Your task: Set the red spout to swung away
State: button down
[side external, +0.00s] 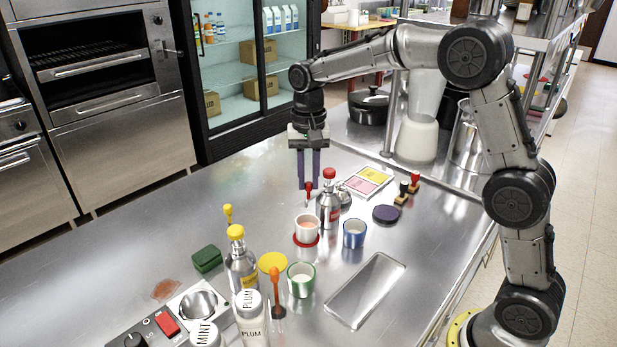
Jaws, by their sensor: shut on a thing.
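My gripper (308,183) hangs straight down with two purple fingers around a small red piece, which I take to be the red spout (308,188). The fingers are shut on it. It stands just left of the red-capped bottle (329,205), and whether the two are joined is hard to see. Part of the spout is hidden by the fingers.
A white cup on a red coaster (306,241) stands just in front, with a blue cup (354,233) to its right. A yellow-capped bottle (241,268) and green cup (300,279) stand nearer. An empty metal tray (366,290) lies front right.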

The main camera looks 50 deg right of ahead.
jog(key=shift+w+r, duration=0.1)
dwell(0.8)
jog(key=w+d+m, duration=0.4)
jog(key=w+m, duration=0.2)
jog(key=m, duration=0.7)
jog(key=shift+w, duration=0.2)
jog(key=shift+d, duration=0.15)
dwell(0.4)
jog(key=c, duration=0.8)
grip_release()
jog(key=shift+o, duration=0.2)
notch_tip(320, 180, up, 14)
